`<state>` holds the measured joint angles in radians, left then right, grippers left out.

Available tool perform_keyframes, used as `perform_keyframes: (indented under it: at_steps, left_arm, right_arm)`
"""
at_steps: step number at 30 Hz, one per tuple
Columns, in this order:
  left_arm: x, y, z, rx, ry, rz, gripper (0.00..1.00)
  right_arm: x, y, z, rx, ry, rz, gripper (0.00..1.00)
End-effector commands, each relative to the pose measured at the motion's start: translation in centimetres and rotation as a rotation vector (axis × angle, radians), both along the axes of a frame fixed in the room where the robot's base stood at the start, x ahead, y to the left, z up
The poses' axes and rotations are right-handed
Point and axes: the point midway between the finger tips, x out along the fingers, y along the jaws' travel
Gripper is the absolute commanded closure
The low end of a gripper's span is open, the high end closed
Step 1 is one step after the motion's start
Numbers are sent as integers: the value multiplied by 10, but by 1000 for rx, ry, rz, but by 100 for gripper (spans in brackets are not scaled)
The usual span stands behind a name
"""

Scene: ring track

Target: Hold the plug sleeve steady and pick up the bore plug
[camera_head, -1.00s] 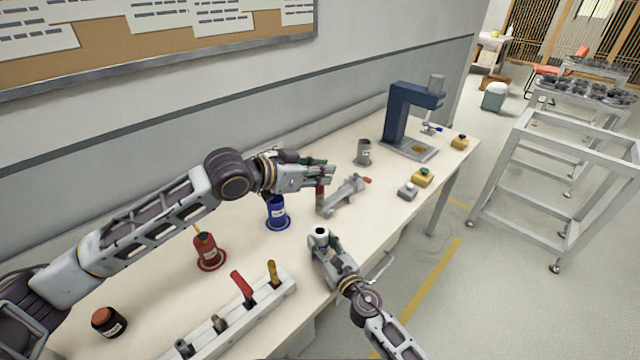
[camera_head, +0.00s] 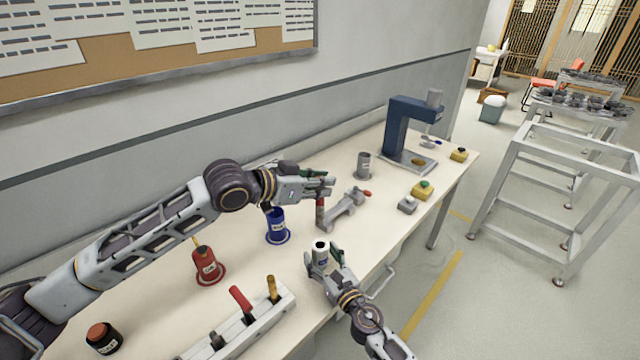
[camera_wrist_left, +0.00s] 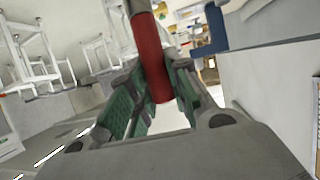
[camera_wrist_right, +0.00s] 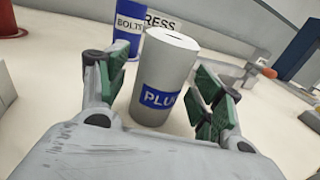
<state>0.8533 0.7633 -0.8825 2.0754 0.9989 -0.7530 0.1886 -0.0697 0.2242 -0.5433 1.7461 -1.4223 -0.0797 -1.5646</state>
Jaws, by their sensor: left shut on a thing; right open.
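The plug sleeve is a pale grey cylinder with a blue "PLU…" label, upright on the table in the right wrist view (camera_wrist_right: 160,75) and in the head view (camera_head: 320,257). A dark opening shows in its top. My right gripper (camera_head: 325,268) is open, with its green-padded fingers on either side of the sleeve and gaps visible. My left gripper (camera_head: 325,188) is shut on a red-and-grey cylindrical piece (camera_wrist_left: 151,55), which hangs down from the fingertips beside a grey fixture. I cannot tell whether this piece is the bore plug, or whether its lower end touches anything.
The grey fixture (camera_head: 345,212) with an orange-tipped handle lies right of the left gripper. A blue bolts can (camera_head: 277,228), a red can (camera_head: 207,266) and a tool block (camera_head: 245,330) stand nearby. A grey cup (camera_head: 363,166) and blue press (camera_head: 397,128) are farther back.

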Motion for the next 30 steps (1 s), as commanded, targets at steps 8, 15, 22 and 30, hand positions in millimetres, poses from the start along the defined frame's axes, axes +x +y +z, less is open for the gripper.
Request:
perform_keyframes:
  at_steps: [8,15,22,30]
  left_arm:
    - [0,0,1,-1,-1,0,100]
    - [0,0,1,-1,-1,0,100]
    - [0,0,1,-1,-1,0,100]
    - [0,0,1,-1,-1,0,100]
  right_arm:
    - [-2,-1,0,1,0,0,33]
    - [-11,-5,-1,1,2,0,33]
    - [-26,-13,0,0,2,0,33]
    - [-39,-21,-1,-7,1,1,33]
